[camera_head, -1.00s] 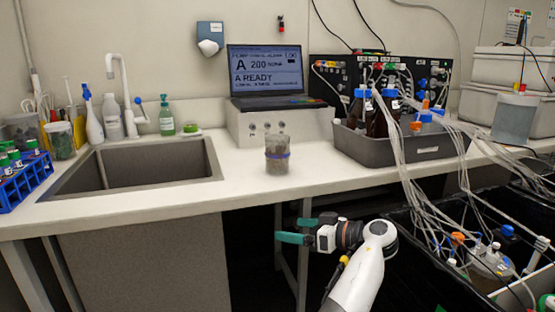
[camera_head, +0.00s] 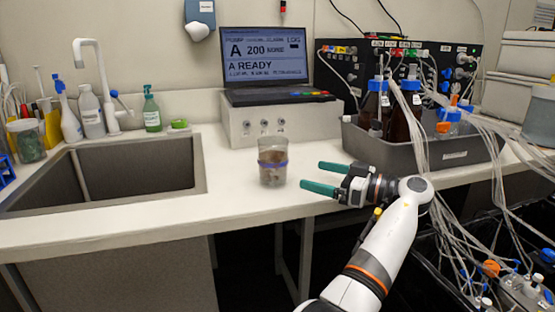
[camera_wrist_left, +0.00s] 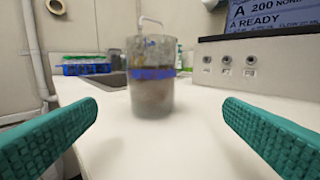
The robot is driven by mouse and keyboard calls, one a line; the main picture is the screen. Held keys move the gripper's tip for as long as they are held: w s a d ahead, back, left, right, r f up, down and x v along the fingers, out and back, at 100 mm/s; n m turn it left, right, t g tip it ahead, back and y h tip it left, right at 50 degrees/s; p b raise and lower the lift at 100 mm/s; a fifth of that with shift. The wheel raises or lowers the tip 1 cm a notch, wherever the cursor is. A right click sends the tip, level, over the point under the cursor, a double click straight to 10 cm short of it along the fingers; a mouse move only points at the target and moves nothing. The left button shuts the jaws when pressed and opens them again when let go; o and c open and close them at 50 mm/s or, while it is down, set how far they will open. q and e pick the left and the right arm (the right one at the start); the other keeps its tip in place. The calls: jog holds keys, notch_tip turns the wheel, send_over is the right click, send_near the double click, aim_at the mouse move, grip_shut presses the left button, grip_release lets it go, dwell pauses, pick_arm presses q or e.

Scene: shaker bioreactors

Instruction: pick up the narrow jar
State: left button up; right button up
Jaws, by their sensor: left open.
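The narrow jar (camera_head: 272,162) is a clear cylinder with a blue band and brownish contents. It stands upright on the white counter, in front of the grey box under the laptop. My left gripper (camera_head: 320,177) has teal fingers, open and pointing left at the jar, with a small gap between fingertips and jar. In the left wrist view the jar (camera_wrist_left: 152,78) is ahead, roughly centred between the two spread fingers (camera_wrist_left: 160,125), and nothing is between them. My right gripper is not in view.
The sink (camera_head: 110,172) lies left of the jar. A grey tray (camera_head: 440,152) with brown bottles and tubes stands to the right, behind my left arm. The laptop (camera_head: 265,65) sits on the grey box (camera_head: 270,122). The counter (camera_head: 235,195) around the jar is clear.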

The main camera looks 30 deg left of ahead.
aim_at(287, 170)
pick_arm(q)
jog(key=a, duration=0.4)
jog(key=s+a, duration=0.1)
jog(key=a, duration=0.1)
jog(key=shift+a+r, duration=0.1)
jog(key=shift+a, duration=0.25)
jog(key=a, duration=0.2)
jog(key=s+a, duration=0.1)
jog(key=a, duration=0.1)
jog(key=shift+a, duration=0.55)
jog(key=c, duration=1.2)
